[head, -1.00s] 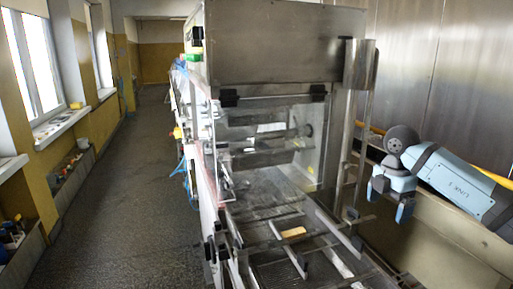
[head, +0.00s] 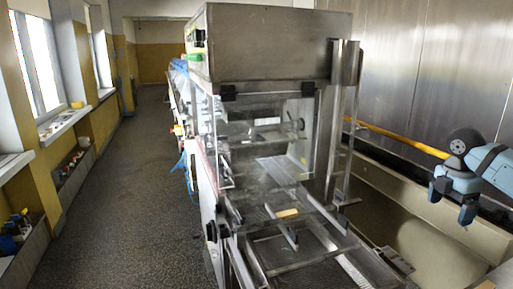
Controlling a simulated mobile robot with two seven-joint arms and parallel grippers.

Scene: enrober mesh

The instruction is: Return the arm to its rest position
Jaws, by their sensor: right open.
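My right gripper (head: 450,207) is at the right side of the head view, with its two fingers pointing down. The fingers are apart and nothing shows between them. It hangs to the right of the enrober, clear of the machine's frame, in front of the steel wall. My right arm (head: 496,168) comes in from the right edge. My left gripper is not in view.
The steel enrober (head: 280,45) stands in the middle with its mesh and rails at the front. A small tan block (head: 287,213) lies on it. A yellow pipe (head: 400,137) runs along the right wall. The grey aisle floor (head: 140,190) at left is clear.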

